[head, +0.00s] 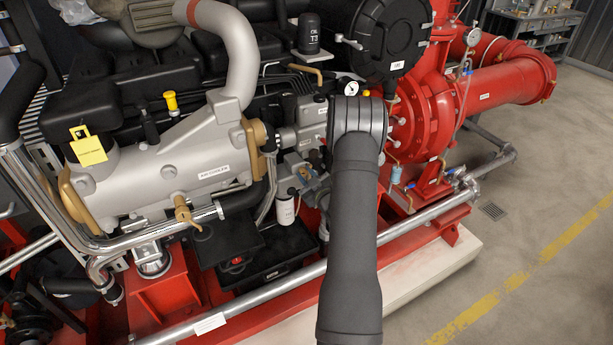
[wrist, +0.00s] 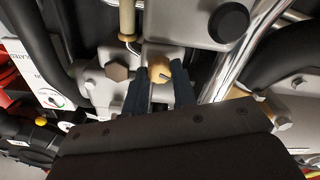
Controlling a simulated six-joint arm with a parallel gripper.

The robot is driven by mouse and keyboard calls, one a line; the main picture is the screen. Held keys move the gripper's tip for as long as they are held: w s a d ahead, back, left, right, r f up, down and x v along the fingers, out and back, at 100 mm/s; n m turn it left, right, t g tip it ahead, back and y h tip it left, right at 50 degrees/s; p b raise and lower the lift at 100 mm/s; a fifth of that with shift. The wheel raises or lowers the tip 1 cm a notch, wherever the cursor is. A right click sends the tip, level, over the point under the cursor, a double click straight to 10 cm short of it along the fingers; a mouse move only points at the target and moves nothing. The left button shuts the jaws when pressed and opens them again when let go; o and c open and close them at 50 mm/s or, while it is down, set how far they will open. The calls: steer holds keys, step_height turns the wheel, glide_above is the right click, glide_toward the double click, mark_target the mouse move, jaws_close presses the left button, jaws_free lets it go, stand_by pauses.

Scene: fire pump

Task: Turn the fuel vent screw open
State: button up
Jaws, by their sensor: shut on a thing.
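In the wrist view, a brass-coloured screw head (wrist: 155,69) with a small pin sits on a grey metal housing (wrist: 183,50). It looks like the fuel vent screw, but I see no label on it. My gripper (wrist: 160,78) has its two dark fingers on either side of this screw and is shut on it. The lower part of the screw is hidden between the fingers. In the head view, my grey arm covers the gripper and the screw.
Close by in the wrist view are a hex bolt (wrist: 117,72), a shiny metal pipe (wrist: 243,50), a black round cap (wrist: 229,23) and a black hose (wrist: 40,45). In the head view, the aftercooler (head: 190,165) stands left of my arm and the red pump (head: 425,110) right.

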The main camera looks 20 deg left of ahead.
steer(key=n, duration=0.5)
steer(key=shift+n, duration=0.3)
steer(key=n, duration=0.4)
steer(key=shift+n, duration=0.4)
steer(key=o, duration=1)
steer(key=v, duration=1.7)
steer(key=shift+s+d, duration=0.15)
steer(key=shift+s, duration=0.1)
steer(key=x, duration=1.7)
steer(key=shift+w+a, duration=0.2)
